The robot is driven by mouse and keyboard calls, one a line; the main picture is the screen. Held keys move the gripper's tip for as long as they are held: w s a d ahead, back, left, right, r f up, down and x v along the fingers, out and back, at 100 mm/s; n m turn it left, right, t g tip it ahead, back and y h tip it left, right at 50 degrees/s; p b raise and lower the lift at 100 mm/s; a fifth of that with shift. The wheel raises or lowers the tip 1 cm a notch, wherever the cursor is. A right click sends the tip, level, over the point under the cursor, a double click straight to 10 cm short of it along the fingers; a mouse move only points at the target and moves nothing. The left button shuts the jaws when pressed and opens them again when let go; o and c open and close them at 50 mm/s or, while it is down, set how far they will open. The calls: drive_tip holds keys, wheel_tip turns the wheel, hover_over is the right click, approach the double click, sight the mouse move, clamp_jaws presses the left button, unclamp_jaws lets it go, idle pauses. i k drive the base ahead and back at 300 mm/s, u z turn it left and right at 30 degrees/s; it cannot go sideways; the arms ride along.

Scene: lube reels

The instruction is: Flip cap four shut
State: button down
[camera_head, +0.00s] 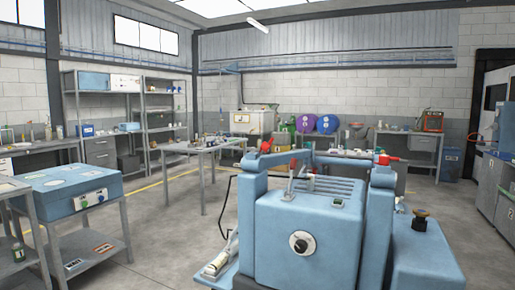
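I cannot pick out cap four in the head view, nor tell whether any cap is open or shut. A purple round reel-like thing (305,123) and a blue one (327,124) stand at the back, too small to show any caps. A blue box (75,188) with a labelled front, round buttons and flat patches on its top sits on a grey stand at the left. I cannot see any cap clearly on it. My gripper is not in view.
A blue machine (307,243) with a round dial and red-tipped parts fills the front centre. A grey table (200,147) with small items stands behind it. A shelf unit (165,110) is at the back left. Open floor (165,235) lies between the stand and the machine.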

sight(265, 146)
drive_tip(key=k, duration=1.1)
drive_tip(key=u, duration=0.55)
drive_tip(key=i, duration=0.9)
drive_tip(key=u, duration=0.35)
drive_tip(key=i, duration=1.05)
drive_tip(key=z, duration=0.65)
drive_tip(key=i, duration=0.45)
drive_tip(key=z, duration=0.5)
